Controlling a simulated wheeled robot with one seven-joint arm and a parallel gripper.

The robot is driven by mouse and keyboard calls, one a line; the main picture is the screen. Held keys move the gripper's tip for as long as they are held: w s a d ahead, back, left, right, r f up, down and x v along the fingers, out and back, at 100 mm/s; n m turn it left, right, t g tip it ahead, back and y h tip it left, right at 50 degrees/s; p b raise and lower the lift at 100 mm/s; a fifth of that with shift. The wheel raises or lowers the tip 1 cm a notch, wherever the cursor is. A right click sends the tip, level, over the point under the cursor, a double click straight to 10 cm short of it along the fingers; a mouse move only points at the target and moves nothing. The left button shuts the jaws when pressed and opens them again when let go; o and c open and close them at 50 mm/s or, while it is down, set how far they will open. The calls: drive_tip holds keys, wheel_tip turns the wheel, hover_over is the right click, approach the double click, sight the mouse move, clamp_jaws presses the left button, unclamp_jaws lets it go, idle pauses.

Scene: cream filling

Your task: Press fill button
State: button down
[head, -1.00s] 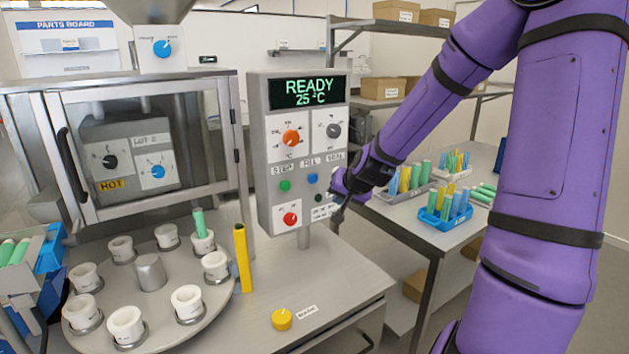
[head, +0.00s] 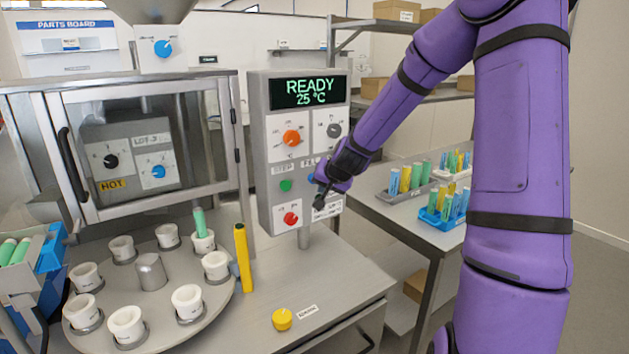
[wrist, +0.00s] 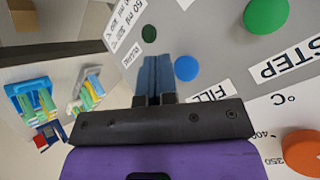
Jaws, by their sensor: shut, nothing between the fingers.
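The blue fill button (wrist: 187,68) is on the grey control panel (wrist: 215,35), beside the FILL label (wrist: 208,94). In the head view the same button (head: 311,178) is partly covered by my gripper. My gripper (wrist: 156,62) is shut and empty, with its fingertips just beside the blue button in the wrist view. In the head view my gripper (head: 320,202) is in front of the panel's lower right part. Contact with the panel cannot be told. The panel display (head: 307,92) reads READY 25 °C.
A green STEP button (head: 286,185), a red knob (head: 290,218) and an orange knob (head: 291,138) are close by on the panel. A turntable (head: 215,295) with white cups is at the left. A side table (head: 385,213) with racks of tubes is at the right.

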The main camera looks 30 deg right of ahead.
drive_tip(key=shift+w, duration=0.75)
drive_tip(key=shift+w+a, duration=0.1)
idle(1.6)
drive_tip(key=shift+w, duration=0.3)
